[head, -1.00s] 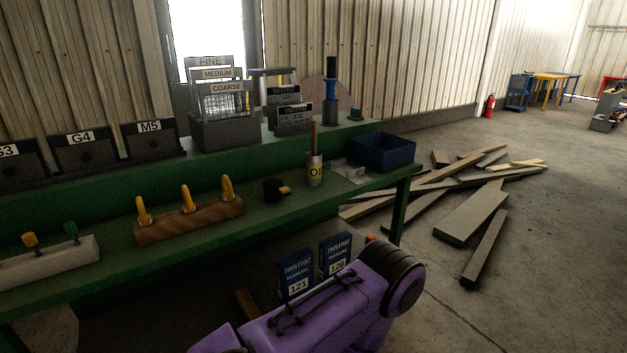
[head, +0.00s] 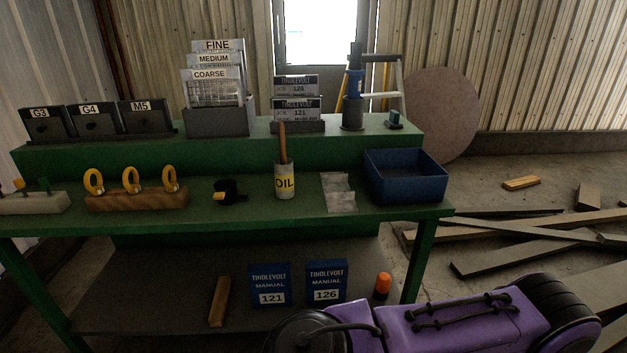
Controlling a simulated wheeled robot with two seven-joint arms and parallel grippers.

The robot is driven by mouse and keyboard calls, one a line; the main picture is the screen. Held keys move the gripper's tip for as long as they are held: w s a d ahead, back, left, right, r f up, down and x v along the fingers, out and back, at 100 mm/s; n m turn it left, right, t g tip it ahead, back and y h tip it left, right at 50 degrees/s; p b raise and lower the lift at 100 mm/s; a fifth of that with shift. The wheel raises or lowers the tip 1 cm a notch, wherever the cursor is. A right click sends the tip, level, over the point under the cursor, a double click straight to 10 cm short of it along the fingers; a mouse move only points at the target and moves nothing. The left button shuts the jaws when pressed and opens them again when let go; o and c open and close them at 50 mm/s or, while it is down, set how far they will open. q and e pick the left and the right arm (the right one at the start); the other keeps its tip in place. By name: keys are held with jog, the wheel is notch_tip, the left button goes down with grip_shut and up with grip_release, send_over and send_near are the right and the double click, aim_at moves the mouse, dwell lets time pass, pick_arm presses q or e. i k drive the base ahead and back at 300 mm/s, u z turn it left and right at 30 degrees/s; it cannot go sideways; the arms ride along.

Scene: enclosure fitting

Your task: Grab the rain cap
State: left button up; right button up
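No object in the head view is marked as a rain cap. A small black rounded piece with a yellow part (head: 229,191) lies on the green bench between the wooden block and the oil can; it may be the rain cap, but I cannot tell for sure. A small dark teal piece (head: 395,120) sits at the right end of the raised shelf; its kind is unclear. Neither of my grippers is in view, and nothing is seen held.
Two blue manuals (head: 270,285) stand on the lower shelf. Planks (head: 525,228) litter the floor at right.

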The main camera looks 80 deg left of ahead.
aim_at(231, 196)
jog(key=i, duration=0.1)
jog(key=u, duration=1.45)
